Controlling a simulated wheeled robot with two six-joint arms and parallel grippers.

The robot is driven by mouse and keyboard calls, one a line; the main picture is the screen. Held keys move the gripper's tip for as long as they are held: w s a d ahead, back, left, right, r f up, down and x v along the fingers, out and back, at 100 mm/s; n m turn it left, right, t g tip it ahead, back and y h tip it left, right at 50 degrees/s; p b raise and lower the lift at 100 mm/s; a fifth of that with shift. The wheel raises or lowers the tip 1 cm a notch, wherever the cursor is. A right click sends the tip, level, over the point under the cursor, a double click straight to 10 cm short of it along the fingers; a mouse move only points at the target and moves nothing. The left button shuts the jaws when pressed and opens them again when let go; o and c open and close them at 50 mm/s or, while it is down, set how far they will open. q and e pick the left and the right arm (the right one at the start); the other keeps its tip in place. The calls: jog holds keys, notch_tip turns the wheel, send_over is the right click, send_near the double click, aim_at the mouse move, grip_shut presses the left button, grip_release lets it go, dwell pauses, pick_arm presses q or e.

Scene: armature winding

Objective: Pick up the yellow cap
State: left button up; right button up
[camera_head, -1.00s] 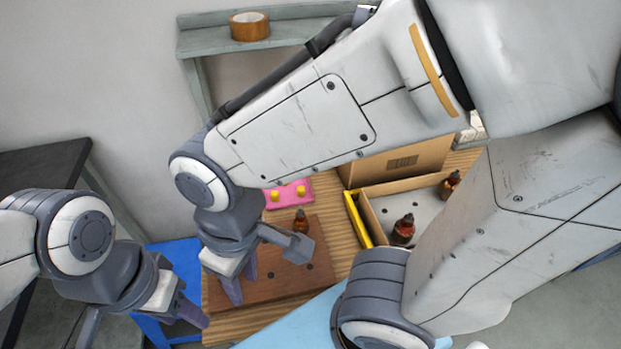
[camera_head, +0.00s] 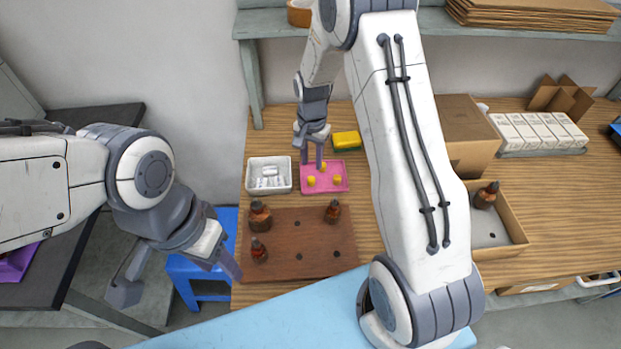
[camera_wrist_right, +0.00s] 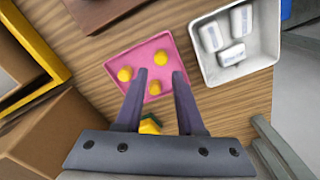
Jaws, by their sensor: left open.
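Several small yellow caps lie on a pink tray (camera_head: 308,190); three show, one at the back (camera_head: 322,165), one front left (camera_head: 311,181) and one front right (camera_head: 337,180). My right gripper (camera_head: 312,162) points down over the back of the tray. In the right wrist view it (camera_wrist_right: 160,74) is open, with one cap (camera_wrist_right: 154,88) showing between its fingers, not visibly gripped. Two other caps, one left (camera_wrist_right: 125,74) and one beyond the fingertips (camera_wrist_right: 163,57), lie outside them. My left gripper (camera_head: 228,268) hangs left of the wooden board, away from the tray.
A white tray (camera_head: 249,187) with white pieces stands left of the pink tray. A yellow-green sponge (camera_head: 346,141) lies behind it. A brown board (camera_head: 300,262) with three dark bottles is in front. A cardboard box (camera_head: 515,228) with a bottle stands right of my right arm.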

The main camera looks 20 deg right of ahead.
aim_at(311, 178)
notch_tip(311, 178, down, 3)
jog(key=shift+w+f+p, duration=0.1)
jog(key=shift+f+p, duration=0.9)
jog(key=shift+f, duration=1.6)
grip_shut()
